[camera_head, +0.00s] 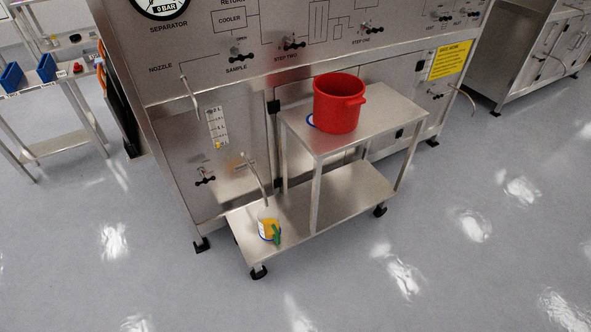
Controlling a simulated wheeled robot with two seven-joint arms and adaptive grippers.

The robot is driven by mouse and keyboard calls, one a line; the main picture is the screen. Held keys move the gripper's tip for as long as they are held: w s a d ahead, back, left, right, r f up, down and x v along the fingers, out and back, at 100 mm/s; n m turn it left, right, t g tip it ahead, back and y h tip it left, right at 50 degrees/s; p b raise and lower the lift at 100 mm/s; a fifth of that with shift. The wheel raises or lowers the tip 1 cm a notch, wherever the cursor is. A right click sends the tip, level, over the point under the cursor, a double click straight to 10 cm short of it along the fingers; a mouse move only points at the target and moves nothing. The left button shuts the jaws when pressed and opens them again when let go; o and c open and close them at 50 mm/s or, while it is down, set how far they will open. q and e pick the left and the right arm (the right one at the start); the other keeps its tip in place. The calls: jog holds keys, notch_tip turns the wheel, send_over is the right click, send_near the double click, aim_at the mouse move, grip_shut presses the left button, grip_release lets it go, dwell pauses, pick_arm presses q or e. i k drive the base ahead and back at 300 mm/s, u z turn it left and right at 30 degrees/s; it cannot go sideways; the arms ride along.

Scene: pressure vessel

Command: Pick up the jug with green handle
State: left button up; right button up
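The jug with the green handle (268,227) stands upright on the lower shelf of a steel trolley (345,192), at its front left end. Its wall looks whitish with something yellow inside, and the green handle (277,235) faces the front right. A bent metal spout (254,173) ends just above the jug. Neither of my grippers shows in the head view.
A red pot (339,104) stands on the trolley's upper shelf, over a blue-rimmed item mostly hidden behind it. The steel vessel cabinet (210,80) stands behind the trolley. A shelf with blue bins (47,68) is at the left. The floor in front is clear.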

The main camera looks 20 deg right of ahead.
aim_at(268, 217)
jog(key=u, duration=0.9)
jog(key=i, duration=1)
jog(key=z, duration=2.5)
